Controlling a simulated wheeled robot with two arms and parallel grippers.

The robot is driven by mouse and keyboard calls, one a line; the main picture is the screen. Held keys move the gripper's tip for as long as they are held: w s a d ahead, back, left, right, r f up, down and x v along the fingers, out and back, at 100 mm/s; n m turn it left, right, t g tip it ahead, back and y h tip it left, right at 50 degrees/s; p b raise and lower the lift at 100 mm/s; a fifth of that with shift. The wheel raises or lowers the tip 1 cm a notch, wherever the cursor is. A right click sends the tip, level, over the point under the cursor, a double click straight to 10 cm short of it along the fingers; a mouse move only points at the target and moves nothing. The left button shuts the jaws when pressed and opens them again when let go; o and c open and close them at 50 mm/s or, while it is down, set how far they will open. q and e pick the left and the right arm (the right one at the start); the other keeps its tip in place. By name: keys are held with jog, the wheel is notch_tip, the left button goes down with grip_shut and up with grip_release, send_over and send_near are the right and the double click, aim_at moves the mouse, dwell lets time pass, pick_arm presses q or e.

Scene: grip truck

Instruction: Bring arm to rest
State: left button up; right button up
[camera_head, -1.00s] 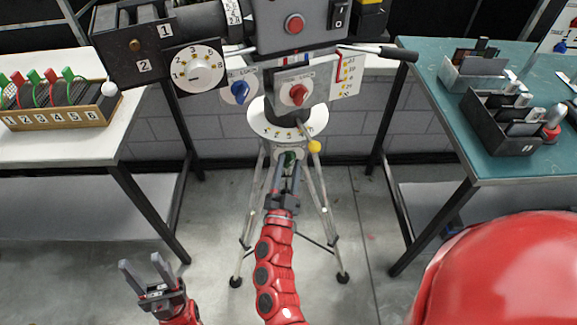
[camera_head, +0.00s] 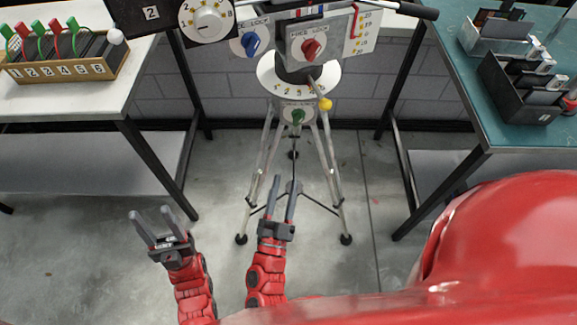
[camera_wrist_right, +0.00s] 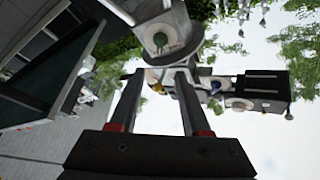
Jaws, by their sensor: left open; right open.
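My right gripper (camera_head: 285,181) is open and empty in front of the tripod's (camera_head: 331,180) lower legs, below the green knob (camera_head: 297,116) and apart from it. In the right wrist view its two open fingers (camera_wrist_right: 159,72) point up towards the tripod head, with a green knob (camera_wrist_right: 160,39) beyond the tips. My left gripper (camera_head: 151,211) is open and empty to the left of the right one, above the floor. Both forearms are red and come up from the bottom edge.
A white table (camera_head: 60,101) with a numbered rack (camera_head: 72,73) stands at left. A teal table (camera_head: 508,148) with a black box (camera_head: 519,92) stands at right. The head's red knob (camera_head: 312,49) and blue knob (camera_head: 251,43) are above.

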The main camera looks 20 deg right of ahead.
jog(key=shift+s+a+f, duration=0.2)
jog(key=shift+s+a, duration=0.05)
jog(key=shift+s, duration=0.1)
dwell(0.3)
